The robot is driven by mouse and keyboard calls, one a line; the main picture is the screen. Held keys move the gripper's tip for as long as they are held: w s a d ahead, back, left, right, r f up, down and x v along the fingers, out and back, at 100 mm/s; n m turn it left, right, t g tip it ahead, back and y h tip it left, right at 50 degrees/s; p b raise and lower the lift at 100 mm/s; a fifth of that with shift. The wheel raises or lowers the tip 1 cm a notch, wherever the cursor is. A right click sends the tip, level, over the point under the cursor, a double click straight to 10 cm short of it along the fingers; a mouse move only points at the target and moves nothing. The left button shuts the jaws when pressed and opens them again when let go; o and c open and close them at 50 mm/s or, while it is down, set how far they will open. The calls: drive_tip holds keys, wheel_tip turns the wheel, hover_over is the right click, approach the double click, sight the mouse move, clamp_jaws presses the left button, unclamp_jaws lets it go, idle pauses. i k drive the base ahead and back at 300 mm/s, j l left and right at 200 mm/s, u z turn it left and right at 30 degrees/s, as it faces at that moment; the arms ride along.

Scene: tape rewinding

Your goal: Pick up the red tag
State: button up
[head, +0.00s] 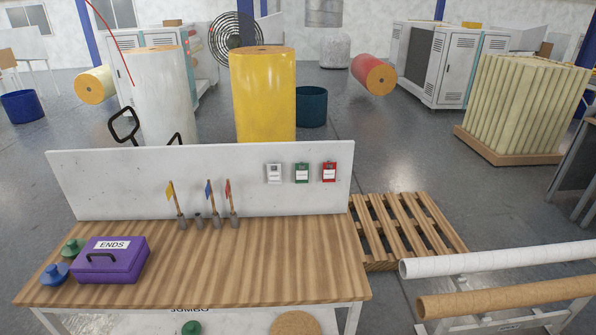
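The red tag (329,172) hangs on the white backboard (130,180) of the workbench, near its right end. It has a white label on its face. A green tag (301,173) and a white tag (274,174) hang in a row to its left. My gripper is not in view, so its state and distance from the red tag do not show.
The wooden bench (250,270) holds a purple ENDS box (105,262), small yellow, blue and red flags (229,190) in holders, and blue and green knobbed pieces at left. A pallet (405,225) and a rack of rolls (500,260) stand right of the bench.

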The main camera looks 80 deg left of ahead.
sight(329, 175)
drive_tip(key=u, duration=2.65)
drive_tip(key=i+z, duration=0.1)
drive_tip(key=z, duration=0.35)
drive_tip(key=i+j+z, duration=0.1)
drive_tip(key=z, duration=0.3)
drive_tip(key=j+z, duration=0.2)
drive_tip(key=z, duration=0.25)
drive_tip(key=i+j+z, duration=0.15)
drive_tip(key=j, duration=0.3)
drive_tip(key=i+j+z, duration=0.1)
drive_tip(key=j, duration=0.4)
drive_tip(key=i+j+z, duration=0.15)
drive_tip(key=j, duration=0.35)
drive_tip(key=i+j+z, duration=0.15)
drive_tip(key=j, duration=0.35)
